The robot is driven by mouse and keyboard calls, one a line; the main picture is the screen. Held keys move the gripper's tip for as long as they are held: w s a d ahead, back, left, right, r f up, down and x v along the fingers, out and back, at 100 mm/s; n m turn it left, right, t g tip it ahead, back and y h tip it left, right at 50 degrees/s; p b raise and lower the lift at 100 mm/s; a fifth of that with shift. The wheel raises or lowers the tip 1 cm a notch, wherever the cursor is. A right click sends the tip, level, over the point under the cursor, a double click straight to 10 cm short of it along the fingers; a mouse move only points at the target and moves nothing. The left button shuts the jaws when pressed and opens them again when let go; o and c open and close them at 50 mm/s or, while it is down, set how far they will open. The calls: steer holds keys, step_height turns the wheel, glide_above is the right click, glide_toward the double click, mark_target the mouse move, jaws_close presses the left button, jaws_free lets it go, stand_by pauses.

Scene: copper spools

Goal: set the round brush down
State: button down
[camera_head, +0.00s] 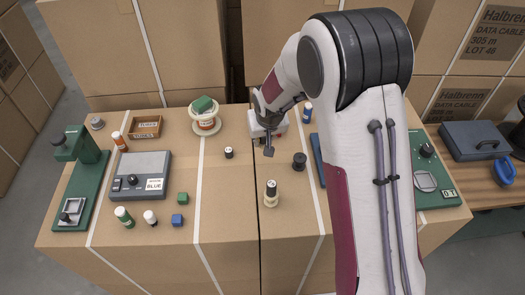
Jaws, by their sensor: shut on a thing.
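My gripper (267,122) is at the middle of the cardboard-box worktop, reaching down from the upper right. It is shut on a thin dark piece with a small grey end (268,151), which I take to be the round brush. The picture is too small to show the grip or whether the piece touches the surface.
A black spool (299,161) stands to the right, and a pale spool with a dark top (271,193) in front. A small black-and-white spool (228,152) and a white pot with a green block (206,122) stand left. A grey device (140,177) is farther left.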

mark_target(263, 159)
steer(key=shift+f, duration=0.85)
steer(key=shift+f, duration=0.1)
steer(key=shift+f, duration=1.75)
steer(key=shift+f, duration=0.15)
steer(key=c, duration=1.8)
jaws_free()
steer(key=shift+c, duration=0.2)
steer(key=v, duration=1.2)
